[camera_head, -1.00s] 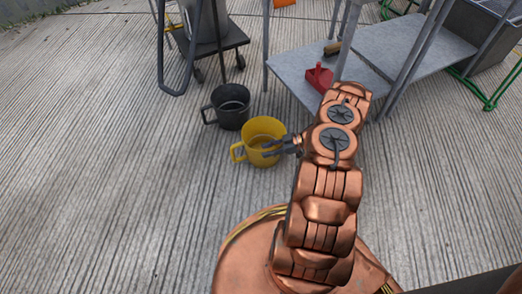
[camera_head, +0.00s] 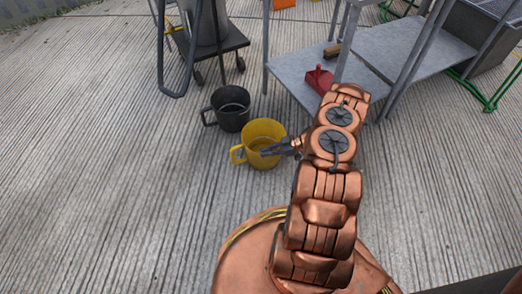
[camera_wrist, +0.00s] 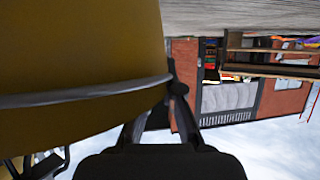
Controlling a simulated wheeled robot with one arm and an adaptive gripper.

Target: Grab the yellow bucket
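The yellow bucket (camera_head: 247,132) stands upright on the striped floor in the head view, with a loop handle on its left side. My gripper (camera_head: 268,151) reaches in from the right, over the bucket's right rim. Its fingers are close together, with their tips over the bucket's mouth. In the wrist view the yellow bucket (camera_wrist: 70,45) fills the upper left, with a grey band running along its rim. My gripper (camera_wrist: 172,85) has its fingers drawn together at the right end of that rim and looks shut on it. The exact contact is partly hidden.
A dark grey bucket (camera_head: 231,119) stands just behind the yellow one. A low grey metal shelf (camera_head: 290,85) with a red scoop (camera_head: 319,79) is behind my arm. A wheeled stand (camera_head: 212,42) is at the back. The floor on the left is clear.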

